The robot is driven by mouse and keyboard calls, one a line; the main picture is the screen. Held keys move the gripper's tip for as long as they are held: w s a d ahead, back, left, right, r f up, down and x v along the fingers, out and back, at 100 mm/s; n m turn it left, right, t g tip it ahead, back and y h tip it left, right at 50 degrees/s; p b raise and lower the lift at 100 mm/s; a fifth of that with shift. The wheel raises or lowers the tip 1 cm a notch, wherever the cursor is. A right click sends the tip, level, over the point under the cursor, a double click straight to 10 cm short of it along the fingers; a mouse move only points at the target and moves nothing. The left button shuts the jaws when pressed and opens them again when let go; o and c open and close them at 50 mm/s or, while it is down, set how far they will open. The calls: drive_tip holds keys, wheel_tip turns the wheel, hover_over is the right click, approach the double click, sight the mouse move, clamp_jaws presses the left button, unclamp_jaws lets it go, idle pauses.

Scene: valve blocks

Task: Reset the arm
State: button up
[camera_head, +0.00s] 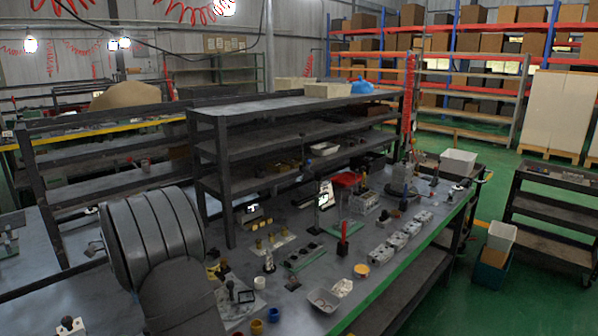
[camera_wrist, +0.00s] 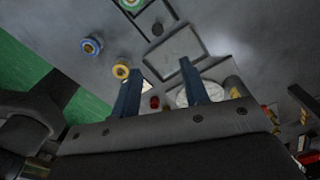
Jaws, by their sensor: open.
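My gripper (camera_wrist: 160,92) shows in the wrist view with its two blue fingers apart and nothing between them. Past the fingertips is a grey bench top with a blue ring-shaped part (camera_wrist: 91,46), a yellow ring-shaped part (camera_wrist: 121,71) and a flat rectangular tray (camera_wrist: 178,62). In the head view a large grey rounded piece of my arm (camera_head: 155,235) fills the lower left, and the gripper itself is not seen there. Several light grey valve blocks (camera_head: 397,240) stand in a row along the bench's front edge.
The long workbench (camera_head: 390,275) carries many small parts, cups and fixtures. A dark shelf rack (camera_head: 290,105) stands along its back. A white bin (camera_head: 458,162) sits at its far end. A dark cart (camera_head: 545,215) stands to the right on the green floor.

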wheel_tip(320, 180, down, 14)
drive_tip(key=shift+s+r, duration=0.1)
drive_tip(key=s+a, duration=0.2)
drive_tip(key=a, duration=0.1)
drive_tip(key=s+a, duration=0.1)
drive_tip(key=s, duration=0.1)
drive_tip(key=shift+s+a+r, duration=0.1)
drive_tip(key=shift+a+r, duration=0.15)
drive_tip(key=shift+s+a, duration=0.5)
drive_tip(key=shift+s, duration=0.05)
drive_tip(key=shift+o, duration=0.3)
